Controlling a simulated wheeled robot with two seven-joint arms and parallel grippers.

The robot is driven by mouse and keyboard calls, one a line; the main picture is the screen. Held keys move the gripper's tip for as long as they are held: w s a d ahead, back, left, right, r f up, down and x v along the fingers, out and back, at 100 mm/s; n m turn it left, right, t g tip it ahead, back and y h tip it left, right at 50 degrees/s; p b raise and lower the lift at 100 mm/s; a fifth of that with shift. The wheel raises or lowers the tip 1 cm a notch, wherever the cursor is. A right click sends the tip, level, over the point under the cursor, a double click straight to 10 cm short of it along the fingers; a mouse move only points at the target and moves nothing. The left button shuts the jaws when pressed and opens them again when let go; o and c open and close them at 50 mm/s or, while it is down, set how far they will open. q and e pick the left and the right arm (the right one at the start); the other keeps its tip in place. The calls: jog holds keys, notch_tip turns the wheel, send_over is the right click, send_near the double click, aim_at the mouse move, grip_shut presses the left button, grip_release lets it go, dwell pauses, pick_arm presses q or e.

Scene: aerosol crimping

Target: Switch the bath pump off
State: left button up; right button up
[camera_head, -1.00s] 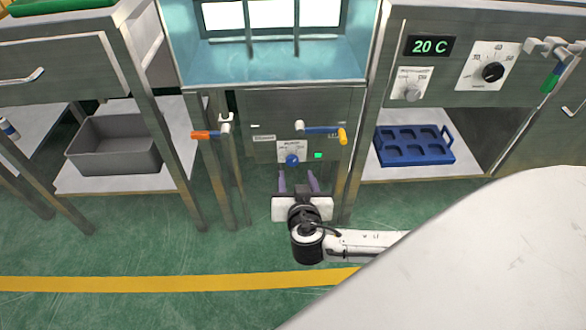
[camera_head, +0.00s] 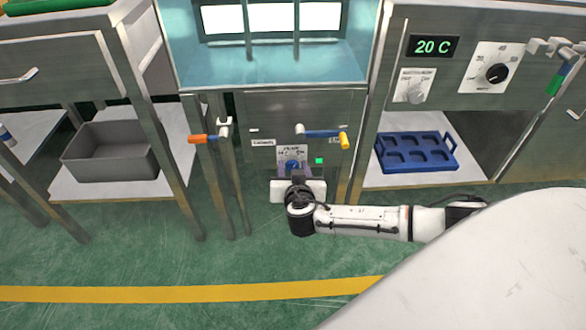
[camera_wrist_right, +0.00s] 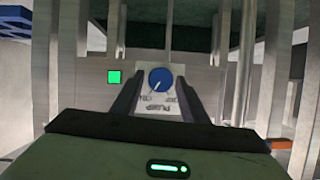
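The pump switch is a blue round knob (camera_wrist_right: 160,79) on a white label plate (camera_wrist_right: 158,105) marked PUMP, upside down in the right wrist view. Its white pointer line slants to the lower left there, toward the ON marking. A green indicator light (camera_wrist_right: 114,77) beside it is lit and also shows in the head view (camera_head: 319,160). My right gripper (camera_wrist_right: 160,80) is open, its two dark fingers on either side of the knob with a visible gap. In the head view my right gripper (camera_head: 292,172) partly hides the knob. My left gripper is not in view.
Above the panel is the blue-walled bath (camera_head: 270,65). A blue tray (camera_head: 415,168) and a grey bin (camera_head: 110,155) sit on side shelves. Open floor lies in front.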

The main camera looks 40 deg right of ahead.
jog(key=c, duration=0.7)
jog(key=shift+c, duration=0.2)
